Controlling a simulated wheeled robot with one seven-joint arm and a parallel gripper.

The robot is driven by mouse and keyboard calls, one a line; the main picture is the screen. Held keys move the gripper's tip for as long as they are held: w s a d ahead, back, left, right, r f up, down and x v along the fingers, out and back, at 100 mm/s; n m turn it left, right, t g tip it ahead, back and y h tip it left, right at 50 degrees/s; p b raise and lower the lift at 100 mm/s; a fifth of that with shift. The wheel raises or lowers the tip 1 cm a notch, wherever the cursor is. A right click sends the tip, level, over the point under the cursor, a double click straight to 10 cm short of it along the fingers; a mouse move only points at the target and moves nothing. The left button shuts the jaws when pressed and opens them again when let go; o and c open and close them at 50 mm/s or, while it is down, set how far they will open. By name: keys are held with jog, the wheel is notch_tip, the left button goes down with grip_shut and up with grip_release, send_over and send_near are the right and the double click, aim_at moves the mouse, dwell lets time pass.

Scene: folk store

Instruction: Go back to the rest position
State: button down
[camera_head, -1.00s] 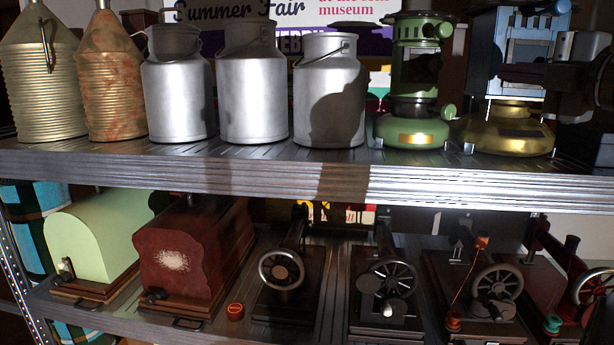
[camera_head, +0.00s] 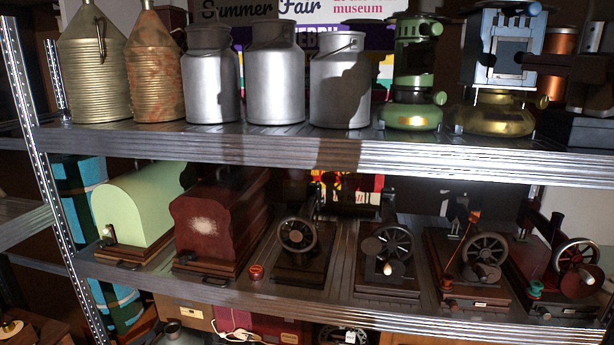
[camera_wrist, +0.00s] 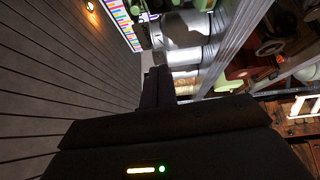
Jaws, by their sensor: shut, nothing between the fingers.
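My gripper (camera_wrist: 158,88) shows in the wrist view as a dark shape rising from a black housing with a small green light. Its fingers are together, with nothing visible between them. It points along a grey slatted surface (camera_wrist: 55,90), with the shelves and their goods at the right of that view.
A metal rack fills the head view. Its upper shelf (camera_head: 260,143) holds metal cans (camera_head: 275,85) and a green stove (camera_head: 412,75). The lower shelf (camera_head: 335,296) holds sewing machines (camera_head: 298,235) and covered cases (camera_head: 215,225). A perforated post (camera_head: 45,170) stands at left.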

jog(key=w+f+m+h+b, duration=0.1)
jog(key=w+f+m+h, duration=0.25)
jog(key=f+m, duration=0.35)
jog(key=w+f+m+t+h+b, duration=0.1)
jog(key=w+f+m+h, duration=0.25)
jog(key=f, duration=0.55)
jog(key=w+f+m+h+b, duration=0.1)
jog(key=w+f+m+h, duration=0.1)
jog(key=w+f+m, duration=0.45)
jog(key=s+a+f+m+g+b, duration=0.1)
jog(key=s+a+f+m+g, duration=0.15)
jog(key=f, duration=0.75)
jog(key=s+a+f+m+g, duration=0.2)
jog(key=s+a+f+g, duration=0.15)
jog(key=f, duration=0.65)
jog(key=s+a+f+g+y, duration=0.1)
jog(key=s+a+f+g, duration=0.3)
jog(key=s+f, duration=0.5)
jog(key=s+a+f+m+g+b, duration=0.1)
jog(key=s+a+f+g, duration=0.4)
jog(key=s+a+f, duration=0.3)
notch_tip(320, 180, down, 3)
jog(key=shift+s+a+f+y, duration=0.2)
jog(key=shift+s+a+y, duration=0.2)
jog(key=shift+s, duration=0.8)
jog(key=shift+m, duration=0.25)
